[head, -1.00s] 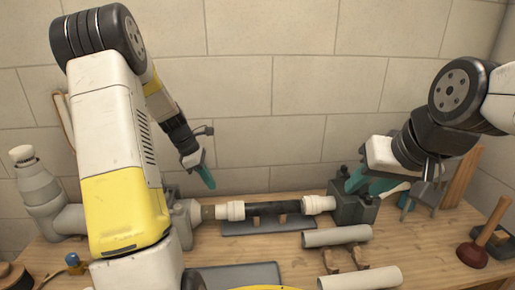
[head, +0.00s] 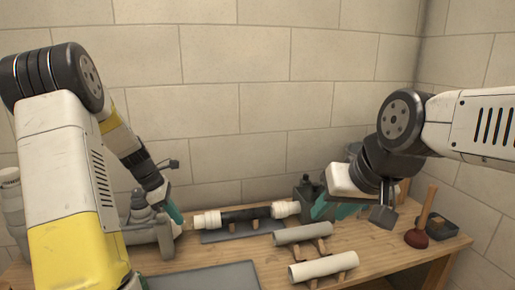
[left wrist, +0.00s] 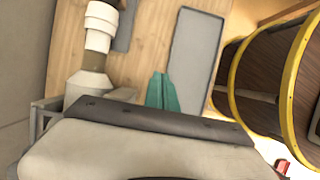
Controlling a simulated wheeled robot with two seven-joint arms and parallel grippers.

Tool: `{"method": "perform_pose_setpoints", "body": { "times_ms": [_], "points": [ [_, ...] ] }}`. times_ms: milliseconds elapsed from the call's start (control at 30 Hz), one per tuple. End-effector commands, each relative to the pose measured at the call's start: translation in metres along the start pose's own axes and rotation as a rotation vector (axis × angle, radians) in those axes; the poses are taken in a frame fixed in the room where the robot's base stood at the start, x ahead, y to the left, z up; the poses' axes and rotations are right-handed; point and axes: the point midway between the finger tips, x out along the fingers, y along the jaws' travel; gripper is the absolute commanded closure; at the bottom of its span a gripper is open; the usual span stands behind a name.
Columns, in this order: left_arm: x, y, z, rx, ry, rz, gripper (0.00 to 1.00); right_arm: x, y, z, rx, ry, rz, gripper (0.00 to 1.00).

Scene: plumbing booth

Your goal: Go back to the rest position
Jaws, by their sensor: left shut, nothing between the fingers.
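My left gripper (head: 175,214) is at the left part of the workbench, its teal fingers pointing down beside the left end of the pipe assembly. In the left wrist view its teal fingers (left wrist: 162,92) are together with nothing between them. My right gripper (head: 335,208) is at the right, its teal fingers in front of the dark vise block (head: 306,190). Its finger gap cannot be made out. A dark pipe with white end fittings (head: 245,214) lies across the back of the bench above a grey mat.
A plunger (head: 417,238) and a dark tray (head: 437,227) stand at the bench's right end. A grey tray (head: 205,278) lies at the front. A tiled wall (head: 240,90) closes the back.

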Motion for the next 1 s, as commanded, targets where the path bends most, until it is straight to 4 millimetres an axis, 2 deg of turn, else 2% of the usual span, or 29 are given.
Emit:
{"method": "perform_pose_setpoints", "body": {
  "times_ms": [367,667,767,867,1000],
  "points": [
    [-0.030,-0.017,0.025,0.190,0.032,0.035,1.00,0.000,0.000,0.000,0.000,0.000,0.000,0.64],
    [-0.071,-0.051,0.060,0.495,0.087,0.087,1.00,0.000,0.000,0.000,0.000,0.000,0.000,0.64],
    [-0.090,-0.072,0.075,0.652,0.118,0.112,1.00,0.000,0.000,0.000,0.000,0.000,0.000,0.64],
    [-0.112,-0.101,0.093,0.860,0.163,0.145,1.00,0.000,0.000,0.000,0.000,0.000,0.000,0.64],
    [-0.137,-0.150,0.112,1.187,0.241,0.191,1.00,0.000,0.000,0.000,0.000,0.000,0.000,0.64]
  ]
}}
